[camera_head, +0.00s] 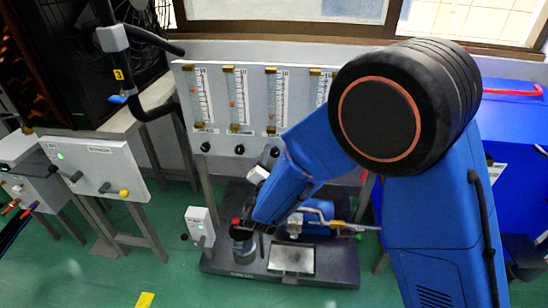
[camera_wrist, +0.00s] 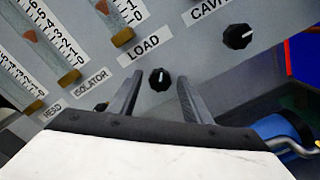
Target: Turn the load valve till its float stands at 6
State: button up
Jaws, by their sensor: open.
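The load valve knob (camera_wrist: 159,79) is small, round and black with a white mark, below the LOAD label on the grey panel. In the wrist view it lies between the two dark fingers of my gripper (camera_wrist: 160,95), which are open with gaps on both sides. I cannot tell how far beyond the fingertips it is. In the head view my gripper (camera_head: 269,156) is at the panel's lower edge, below the load flowmeter (camera_head: 277,95).
The black cavity knob (camera_wrist: 238,36) is to the right and the isolator knob (camera_wrist: 100,107) to the left, close beside the left finger. A blue part with a metal pipe (camera_wrist: 285,138) is at lower right. A dark base plate (camera_head: 335,272) with apparatus stands below the panel.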

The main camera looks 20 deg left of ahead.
jog(key=c, duration=1.1)
jog(key=shift+n, duration=0.3)
jog(key=n, duration=0.4)
jog(key=shift+d+n, duration=0.1)
jog(key=shift+n, duration=2.7)
jog(key=o, duration=1.1)
